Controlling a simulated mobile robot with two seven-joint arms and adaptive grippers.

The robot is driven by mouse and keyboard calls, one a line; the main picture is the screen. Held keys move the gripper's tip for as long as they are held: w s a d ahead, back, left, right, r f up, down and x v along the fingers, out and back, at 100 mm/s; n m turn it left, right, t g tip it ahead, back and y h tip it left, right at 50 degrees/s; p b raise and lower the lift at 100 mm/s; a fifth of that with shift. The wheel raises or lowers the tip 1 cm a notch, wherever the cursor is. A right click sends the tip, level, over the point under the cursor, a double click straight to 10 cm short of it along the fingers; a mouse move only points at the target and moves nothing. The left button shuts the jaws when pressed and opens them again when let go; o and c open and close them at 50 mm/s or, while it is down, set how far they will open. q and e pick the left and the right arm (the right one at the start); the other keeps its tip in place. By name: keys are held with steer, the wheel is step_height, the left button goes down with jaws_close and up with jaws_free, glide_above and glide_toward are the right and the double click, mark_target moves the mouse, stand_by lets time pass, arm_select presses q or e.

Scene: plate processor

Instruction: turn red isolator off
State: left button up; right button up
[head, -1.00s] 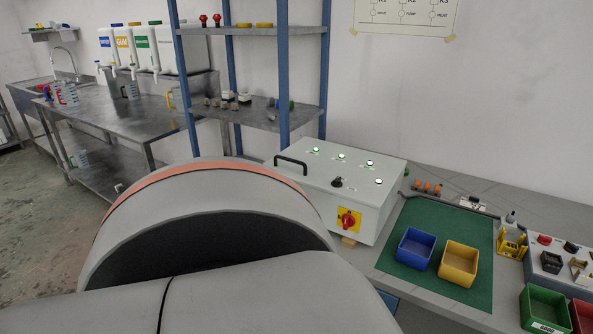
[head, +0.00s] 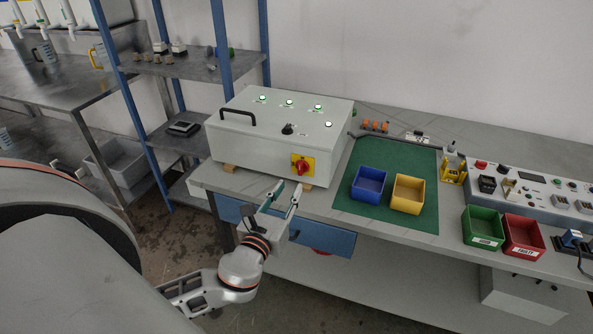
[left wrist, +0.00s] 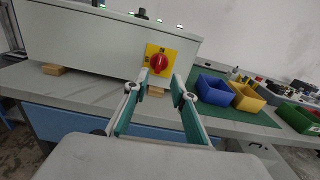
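The red isolator (head: 302,166) is a red rotary knob on a yellow plate, on the front face of a white control box (head: 250,150). It also shows in the left wrist view (left wrist: 159,62), just beyond the fingertips and slightly above them. My left gripper (head: 284,190) is open and empty, in front of and below the knob, apart from it. In the left wrist view its two fingers (left wrist: 161,88) stand apart with teal pads. Several lamps on the box top glow, some green. My right gripper is not seen.
The box stands on wooden blocks on a grey bench. A green mat (head: 345,205) to the right holds a blue bin (head: 368,186) and a yellow bin (head: 408,194). A blue drawer (head: 335,241) is under the bench edge. A shelf rack (head: 222,60) stands behind left.

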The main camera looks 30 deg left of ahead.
mark_target(300, 168)
arm_select(q)
steer(key=shift+r+x, duration=0.15)
steer(key=shift+x, duration=1.85)
steer(key=shift+r+x, duration=0.15)
steer(key=shift+x, duration=1.8)
jaws_close()
